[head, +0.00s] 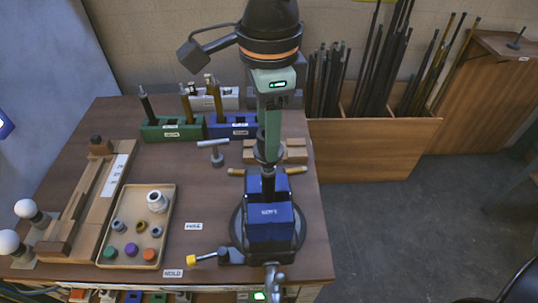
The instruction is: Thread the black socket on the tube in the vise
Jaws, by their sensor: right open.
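The blue vise (268,232) stands on a round dark base at the front right of the table. A dark upright tube (268,187) rises from its jaws. The black socket (267,154) appears as a dark, wider piece at the top of the tube; whether its thread is engaged cannot be told. My right gripper (271,152) comes down from above, with its green finger beside the socket. It is open, and the far finger is mostly hidden. My left gripper is not in view.
A shallow tray (171,195) holds rings and coloured caps. A green block (172,130) and a blue block (233,128) stand at the back with upright rods. White bulbs (25,208) sit at the left edge.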

